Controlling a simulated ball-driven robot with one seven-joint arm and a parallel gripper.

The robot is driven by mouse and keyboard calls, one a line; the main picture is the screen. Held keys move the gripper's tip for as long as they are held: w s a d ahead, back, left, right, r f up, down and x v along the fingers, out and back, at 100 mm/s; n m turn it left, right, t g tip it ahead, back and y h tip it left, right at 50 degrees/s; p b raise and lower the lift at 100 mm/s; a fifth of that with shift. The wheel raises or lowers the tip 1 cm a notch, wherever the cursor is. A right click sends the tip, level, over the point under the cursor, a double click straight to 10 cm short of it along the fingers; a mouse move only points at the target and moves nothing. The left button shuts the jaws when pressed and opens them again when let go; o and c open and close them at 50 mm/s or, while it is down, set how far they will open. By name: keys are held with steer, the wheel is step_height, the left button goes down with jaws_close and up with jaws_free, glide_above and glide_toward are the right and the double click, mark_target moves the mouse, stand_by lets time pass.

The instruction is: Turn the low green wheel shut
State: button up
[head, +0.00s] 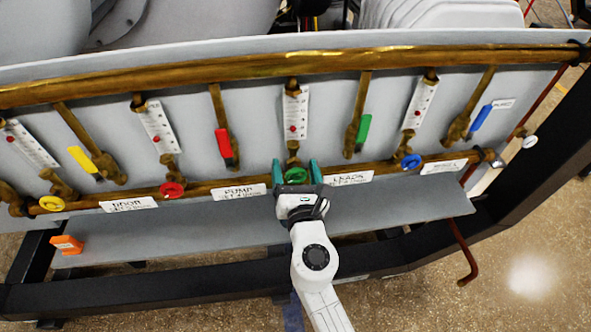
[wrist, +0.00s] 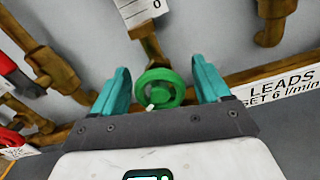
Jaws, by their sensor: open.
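The low green wheel (head: 296,175) sits on the lower brass pipe, below a white flow gauge, between the PUMP and LEADS labels. It also shows in the wrist view (wrist: 161,89), a round green handwheel with a small white mark on its lower left rim. My gripper (head: 297,172) has teal fingers and is open. In the wrist view the fingers (wrist: 160,82) stand to the left and right of the wheel, with a gap on each side. The wheel's lower edge is close to the gripper's dark palm.
Red (head: 172,189), yellow (head: 52,203) and blue (head: 411,161) wheels sit along the same pipe. A green lever (head: 363,130) and a red lever (head: 224,143) hang above. A grey shelf (head: 400,203) lies below, with an orange object (head: 66,244) at its left end.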

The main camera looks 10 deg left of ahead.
steer(key=c, duration=1)
steer(key=shift+c, duration=0.2)
